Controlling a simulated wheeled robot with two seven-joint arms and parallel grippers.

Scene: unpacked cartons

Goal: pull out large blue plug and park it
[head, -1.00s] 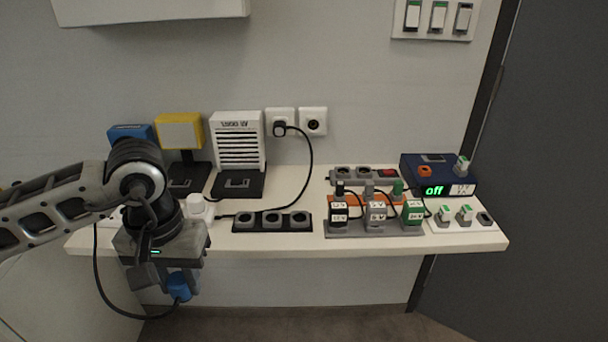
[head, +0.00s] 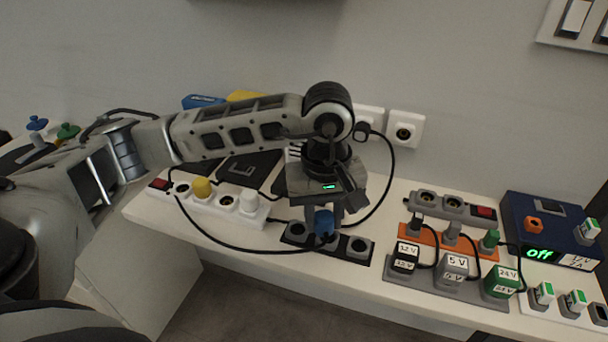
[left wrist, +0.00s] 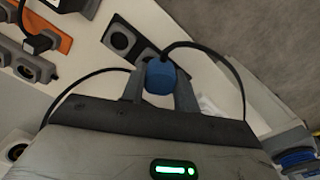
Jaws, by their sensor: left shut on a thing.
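My left gripper (head: 324,224) is shut on the large blue plug (head: 323,223), with its fingers pointing down over the black three-socket strip (head: 339,245). The plug covers the strip's middle; the left and right sockets show empty. I cannot tell whether the plug touches the strip. In the left wrist view, the blue plug (left wrist: 160,78) sits between the fingertips, with the strip (left wrist: 122,33) just beyond it. The plug's black cord loops left to the white power strip (head: 208,207), which holds a yellow plug (head: 202,188) and a white plug (head: 249,200). My right gripper is out of view.
Right of the black strip stand labelled adapters (head: 454,268) on a grey strip, and a blue box (head: 548,232) reading "off". A black cord hangs from a wall socket (head: 404,132) behind my gripper. The shelf's front edge is close to the black strip.

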